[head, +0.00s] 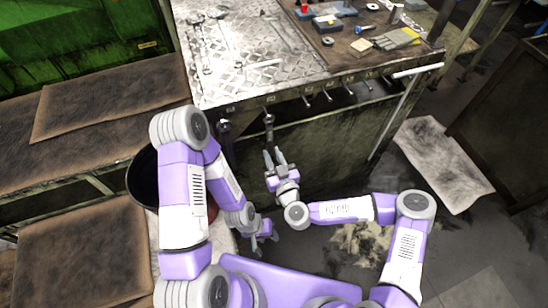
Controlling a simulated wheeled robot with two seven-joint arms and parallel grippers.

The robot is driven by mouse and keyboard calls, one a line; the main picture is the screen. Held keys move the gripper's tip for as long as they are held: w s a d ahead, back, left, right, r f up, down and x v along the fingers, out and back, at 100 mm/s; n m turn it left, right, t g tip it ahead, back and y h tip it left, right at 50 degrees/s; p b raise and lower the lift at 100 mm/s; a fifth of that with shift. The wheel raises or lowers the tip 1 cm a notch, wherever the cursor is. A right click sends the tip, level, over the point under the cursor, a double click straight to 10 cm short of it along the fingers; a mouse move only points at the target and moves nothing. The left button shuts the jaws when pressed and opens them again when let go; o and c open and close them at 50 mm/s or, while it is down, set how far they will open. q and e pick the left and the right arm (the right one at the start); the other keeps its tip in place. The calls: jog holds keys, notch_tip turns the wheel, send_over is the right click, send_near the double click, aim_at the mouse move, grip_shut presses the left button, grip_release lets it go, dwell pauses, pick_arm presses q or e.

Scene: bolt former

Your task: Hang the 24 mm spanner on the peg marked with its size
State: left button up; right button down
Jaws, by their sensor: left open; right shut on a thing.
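A spanner (269,126) stands upright at the bench's front edge, its head just below the row of small size marks (270,99). My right gripper (273,155) is at its lower end and is shut on it. I cannot read the spanner's size, nor tell whether its head is around a peg or only in front of one. Several short pegs (327,95) stick out along the front edge to the right; their marks are too small to read. My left gripper (265,240) is open and empty, low beside the bench and well below the right one.
A larger dark spanner (224,128) hangs left of the held one. Loose spanners (201,58) lie on the metal bench top (245,85). A dark bin (143,182) stands left, partly behind my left arm. A board with small parts (345,55) covers the bench's right side.

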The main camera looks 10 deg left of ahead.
jog(key=shift+x, duration=1.35)
jog(key=shift+r, duration=0.1)
jog(key=shift+f, duration=0.2)
dwell(0.3)
jog(key=c, duration=0.8)
grip_release()
jog(key=shift+f, duration=0.1)
